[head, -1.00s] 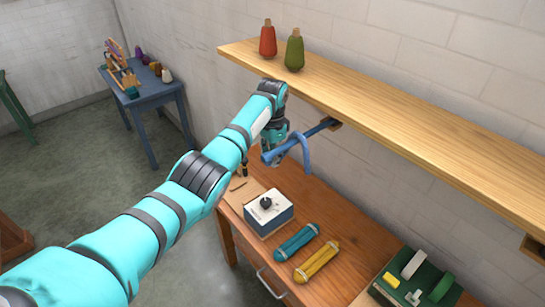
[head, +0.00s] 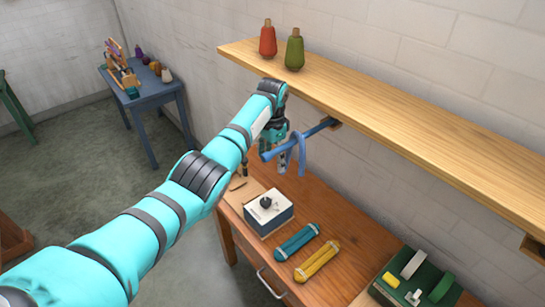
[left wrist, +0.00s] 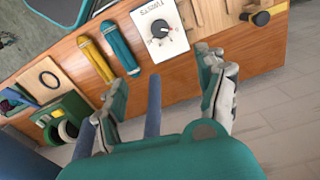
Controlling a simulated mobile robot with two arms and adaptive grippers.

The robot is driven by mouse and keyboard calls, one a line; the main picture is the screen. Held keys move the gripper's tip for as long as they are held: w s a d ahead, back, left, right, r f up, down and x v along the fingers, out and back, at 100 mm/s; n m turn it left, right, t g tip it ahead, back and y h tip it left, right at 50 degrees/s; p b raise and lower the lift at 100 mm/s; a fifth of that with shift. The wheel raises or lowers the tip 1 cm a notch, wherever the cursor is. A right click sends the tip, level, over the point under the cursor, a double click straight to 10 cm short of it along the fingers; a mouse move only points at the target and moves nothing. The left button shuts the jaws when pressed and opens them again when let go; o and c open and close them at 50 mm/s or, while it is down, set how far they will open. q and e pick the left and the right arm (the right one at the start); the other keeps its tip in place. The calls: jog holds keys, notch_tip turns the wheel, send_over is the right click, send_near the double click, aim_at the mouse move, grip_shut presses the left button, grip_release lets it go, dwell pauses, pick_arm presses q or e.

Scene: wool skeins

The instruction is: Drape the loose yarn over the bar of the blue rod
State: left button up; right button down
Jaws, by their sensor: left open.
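The blue rod (head: 319,128) sticks out from under the shelf, with its free end toward me. The loose blue yarn (head: 301,152) hangs across the bar near this end, with a length hanging below it. My left gripper (head: 280,161) is at the rod's free end, right beside the yarn, and partly hides both. In the left wrist view my left gripper (left wrist: 165,62) has its fingers spread wide. A blue strand shows between them, and I cannot tell whether it touches a finger. My right gripper is not in view.
The wooden shelf (head: 400,125) above holds a red cone (head: 268,40) and a green cone (head: 295,50). On the bench below are a white dial box (head: 268,212), a teal skein (head: 297,242), a yellow skein (head: 317,260) and a green holder (head: 430,280).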

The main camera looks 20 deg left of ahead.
pick_arm(q)
jog(key=o, duration=0.4)
jog(key=shift+c, duration=0.2)
notch_tip(320, 180, up, 6)
jog(key=shift+f+p, duration=0.25)
jog(key=shift+p, duration=0.3)
jog(key=shift+r, duration=0.15)
